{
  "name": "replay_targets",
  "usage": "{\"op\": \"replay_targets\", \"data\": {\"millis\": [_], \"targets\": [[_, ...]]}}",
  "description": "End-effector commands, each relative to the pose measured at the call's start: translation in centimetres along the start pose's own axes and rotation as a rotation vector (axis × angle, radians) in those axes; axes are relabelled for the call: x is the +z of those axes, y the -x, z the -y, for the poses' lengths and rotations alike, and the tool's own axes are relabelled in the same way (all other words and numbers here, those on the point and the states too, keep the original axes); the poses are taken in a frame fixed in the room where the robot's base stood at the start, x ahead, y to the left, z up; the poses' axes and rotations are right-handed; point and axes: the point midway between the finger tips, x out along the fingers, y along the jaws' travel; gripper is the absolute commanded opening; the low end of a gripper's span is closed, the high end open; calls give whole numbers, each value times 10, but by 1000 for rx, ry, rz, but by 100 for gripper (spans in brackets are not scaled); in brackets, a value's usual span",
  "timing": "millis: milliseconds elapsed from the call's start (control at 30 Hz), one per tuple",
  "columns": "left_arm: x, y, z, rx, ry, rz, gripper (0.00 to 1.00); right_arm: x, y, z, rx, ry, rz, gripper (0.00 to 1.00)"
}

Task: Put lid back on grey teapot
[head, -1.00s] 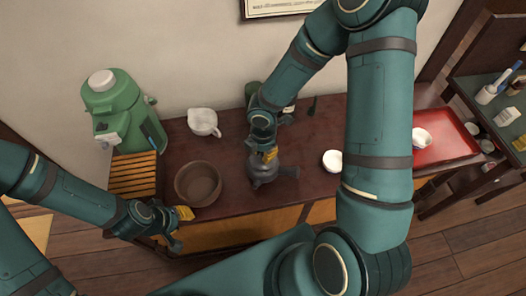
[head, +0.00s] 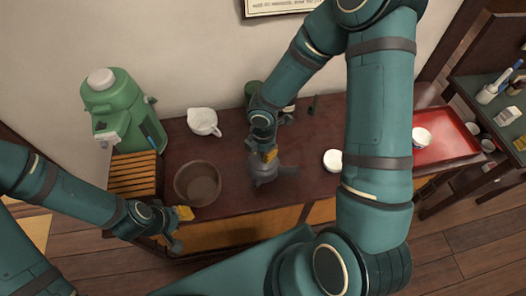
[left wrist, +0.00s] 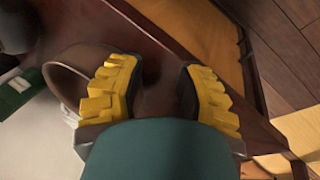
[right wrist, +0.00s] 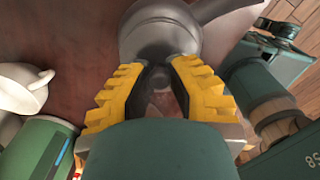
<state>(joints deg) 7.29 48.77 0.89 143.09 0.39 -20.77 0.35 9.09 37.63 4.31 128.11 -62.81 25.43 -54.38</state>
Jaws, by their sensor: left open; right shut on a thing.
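The grey teapot (head: 264,173) stands on the dark low table, with its handle pointing right. My right gripper (head: 269,155) is directly over its top, pointing down. In the right wrist view, the gripper's fingertips (right wrist: 168,68) are at the near edge of a round grey surface (right wrist: 160,32), and they are shut on a small part that is mostly hidden. I cannot tell clearly where the lid ends and the pot begins, or whether the lid is fully seated. My left gripper (head: 184,226) is open and empty at the table's front edge, near the brown bowl; its fingers (left wrist: 160,85) are apart.
The brown bowl (head: 188,197) is left of the teapot. A white pitcher (head: 203,122) stands behind, and a green dispenser (head: 120,112) is at the back left. A red tray (head: 447,148) lies farther right.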

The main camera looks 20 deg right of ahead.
Motion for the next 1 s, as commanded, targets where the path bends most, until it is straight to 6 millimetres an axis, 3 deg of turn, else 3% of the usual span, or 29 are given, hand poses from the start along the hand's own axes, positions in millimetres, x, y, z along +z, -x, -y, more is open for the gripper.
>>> {"op": "replay_targets", "data": {"millis": [167, 200, 267, 500, 533, 600, 1000], "targets": [[0, 0, 0, 0, 0, 0, 34, 0, 0, 0, 0, 0, 0, 0], [0, 0, 0, 0, 0, 0, 34, 0, 0, 0, 0, 0, 0, 25], [0, 0, 0, 0, 0, 0, 34, 0, 0, 0, 0, 0, 0, 46], [0, 0, 0, 0, 0, 0, 34, 0, 0, 0, 0, 0, 0, 47], [0, 0, 0, 0, 0, 0, 34, 0, 0, 0, 0, 0, 0, 64], [0, 0, 0, 0, 0, 0, 34, 0, 0, 0, 0, 0, 0, 81], [2, 0, 0, 1, -1, 5, 34, 0, 0, 0, 0, 0, 0, 81]]}}
